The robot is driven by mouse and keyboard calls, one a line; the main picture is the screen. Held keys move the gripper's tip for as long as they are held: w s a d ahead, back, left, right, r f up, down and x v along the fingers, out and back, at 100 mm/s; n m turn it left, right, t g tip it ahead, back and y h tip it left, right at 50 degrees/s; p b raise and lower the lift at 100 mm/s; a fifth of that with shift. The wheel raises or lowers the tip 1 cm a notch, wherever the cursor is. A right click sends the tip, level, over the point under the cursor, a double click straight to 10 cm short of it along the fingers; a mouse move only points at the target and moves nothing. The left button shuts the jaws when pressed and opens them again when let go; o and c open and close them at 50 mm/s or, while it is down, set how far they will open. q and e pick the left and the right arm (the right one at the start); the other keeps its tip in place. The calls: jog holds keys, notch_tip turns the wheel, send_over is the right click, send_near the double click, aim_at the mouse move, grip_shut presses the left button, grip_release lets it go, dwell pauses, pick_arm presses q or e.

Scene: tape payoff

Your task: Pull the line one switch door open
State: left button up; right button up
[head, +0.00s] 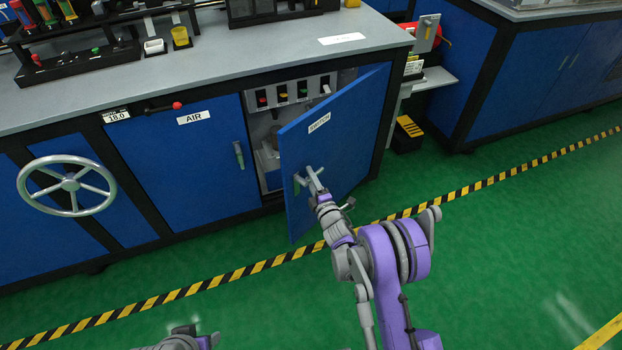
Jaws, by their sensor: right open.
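The blue switch door (345,140), with a white label near its top, stands swung well out from the cabinet. It is hinged on its right side. Its handle (298,185) is at the free left edge. My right gripper (312,178) is open at the handle, with its fingers against or very close to it. I cannot tell if they touch. Behind the door, the opening shows a panel with several coloured switches (283,93). My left gripper (184,331) shows only partly at the bottom edge, far from the door, and its fingers are unclear.
The closed AIR door (205,150) with its own handle is left of the opening. A handwheel (68,186) sticks out at far left. The grey worktop (215,73) is above. Green floor (480,240) with a striped line is clear in front.

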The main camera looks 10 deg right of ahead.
jog(key=s+d+p, duration=0.1)
jog(key=s+d, duration=0.1)
jog(key=s, duration=0.8)
jog(key=shift+s, duration=0.3)
